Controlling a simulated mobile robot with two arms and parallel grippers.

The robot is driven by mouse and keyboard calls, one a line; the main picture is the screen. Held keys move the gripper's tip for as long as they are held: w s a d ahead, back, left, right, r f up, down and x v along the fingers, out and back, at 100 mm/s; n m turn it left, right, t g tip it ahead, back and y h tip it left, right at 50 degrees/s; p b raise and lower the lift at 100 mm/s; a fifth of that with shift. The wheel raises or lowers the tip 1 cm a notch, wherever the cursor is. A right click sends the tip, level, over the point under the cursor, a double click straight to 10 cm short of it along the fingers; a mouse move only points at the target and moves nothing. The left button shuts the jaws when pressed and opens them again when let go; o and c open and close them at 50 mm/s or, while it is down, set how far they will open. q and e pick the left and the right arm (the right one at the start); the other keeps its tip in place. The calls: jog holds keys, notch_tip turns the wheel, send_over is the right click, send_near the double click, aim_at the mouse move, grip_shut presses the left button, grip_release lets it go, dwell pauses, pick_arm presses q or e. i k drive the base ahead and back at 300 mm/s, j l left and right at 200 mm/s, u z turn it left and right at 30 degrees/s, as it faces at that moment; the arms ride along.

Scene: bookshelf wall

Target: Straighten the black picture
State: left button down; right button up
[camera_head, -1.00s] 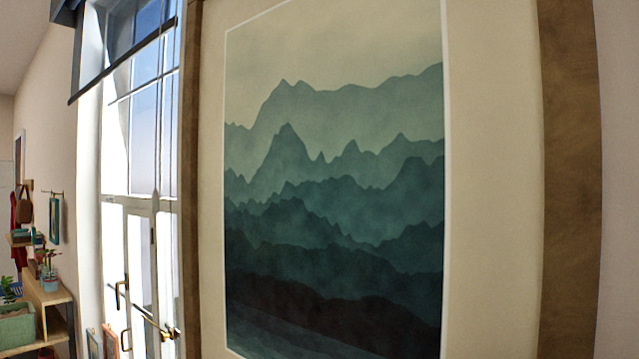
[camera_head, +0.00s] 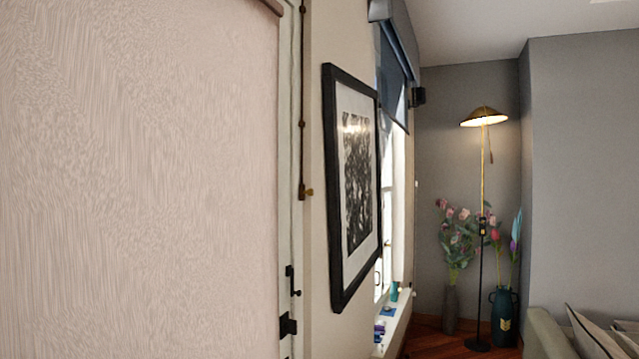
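A black-framed picture (camera_head: 352,185) hangs on the beige wall right of the pale panel, seen at a steep angle. It has a white mat and a black-and-white print. The frame looks tilted, though the slanted view makes the amount hard to tell. Neither of my grippers is in view.
A large pale panel (camera_head: 140,180) fills the left, close to me, with dark metal fittings at its right edge. Beyond the picture are a window with a blue blind (camera_head: 391,80), a lit floor lamp (camera_head: 484,118), vases with flowers (camera_head: 504,315) and a sofa (camera_head: 560,335). Wooden floor shows at the back.

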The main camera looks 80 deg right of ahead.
aim_at(353, 124)
jog(key=z, duration=3)
